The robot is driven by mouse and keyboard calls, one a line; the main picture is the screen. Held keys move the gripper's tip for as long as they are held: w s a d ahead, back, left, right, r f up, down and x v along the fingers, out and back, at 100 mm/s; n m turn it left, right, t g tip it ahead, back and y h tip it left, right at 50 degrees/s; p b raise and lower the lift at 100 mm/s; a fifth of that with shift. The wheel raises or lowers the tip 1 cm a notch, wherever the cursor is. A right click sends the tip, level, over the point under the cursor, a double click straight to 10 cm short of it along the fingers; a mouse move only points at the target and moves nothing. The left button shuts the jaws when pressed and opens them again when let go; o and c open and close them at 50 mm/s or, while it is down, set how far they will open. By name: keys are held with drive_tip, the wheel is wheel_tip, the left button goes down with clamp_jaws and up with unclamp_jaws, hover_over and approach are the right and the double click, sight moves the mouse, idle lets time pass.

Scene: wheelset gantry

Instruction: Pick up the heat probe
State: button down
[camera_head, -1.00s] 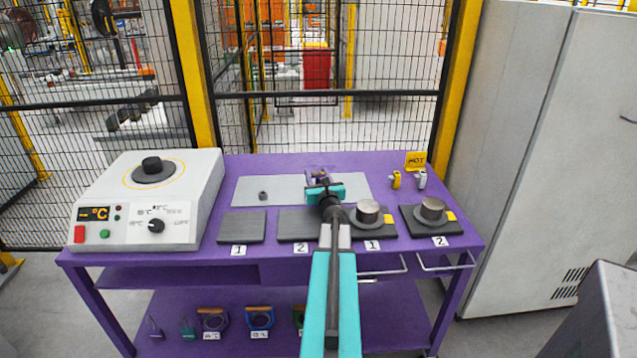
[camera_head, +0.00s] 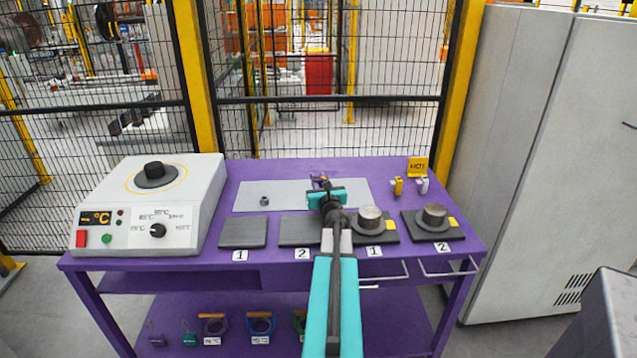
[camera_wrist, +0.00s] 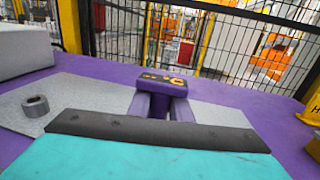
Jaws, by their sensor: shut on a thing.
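The heat probe appears to be the small purple block with a dark face and orange marks in the wrist view (camera_wrist: 162,84). It stands just past the dark edge of my teal gripper (camera_wrist: 162,106), whose jaws are shut on it. In the head view my gripper (camera_head: 321,184) is over the back middle of the purple table. The probe (camera_head: 319,177) shows there only as a small dark purple bit, mostly hidden by the gripper. I cannot tell whether the probe touches the grey plate (camera_head: 285,203) or is clear of it.
A small grey nut-like part (camera_head: 264,201) lies on the plate. A white heater box (camera_head: 190,205) stands at left. Flat dark pads and two cylinders on bases (camera_head: 370,218) (camera_head: 435,216) line the front. Yellow (camera_head: 398,186) and white tags stand at back right, near a HOT sign (camera_head: 418,167).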

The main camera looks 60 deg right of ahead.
sight(320, 182)
wheel_tip(320, 182, up, 3)
drive_tip(key=shift+f, duration=0.15)
drive_tip(key=v, duration=0.5)
drive_tip(key=w+a+r+v, duration=0.1)
drive_tip(key=v, duration=0.1)
drive_tip(key=shift+s+a+r+b, duration=0.1)
drive_tip(key=shift+s+a+b, duration=0.15)
drive_tip(key=shift+s+b, duration=0.1)
drive_tip(key=shift+s+a+r+p, duration=0.1)
drive_tip(key=shift+a+r+p, duration=0.1)
drive_tip(key=shift+p, duration=0.8)
drive_tip(key=p, duration=0.3)
drive_tip(key=shift+s+a, duration=0.15)
drive_tip(key=shift+a, duration=0.2)
drive_tip(key=p, duration=0.3)
drive_tip(key=shift+s+a+r, duration=0.1)
drive_tip(key=shift+s+a, duration=0.2)
drive_tip(key=shift+a, duration=0.05)
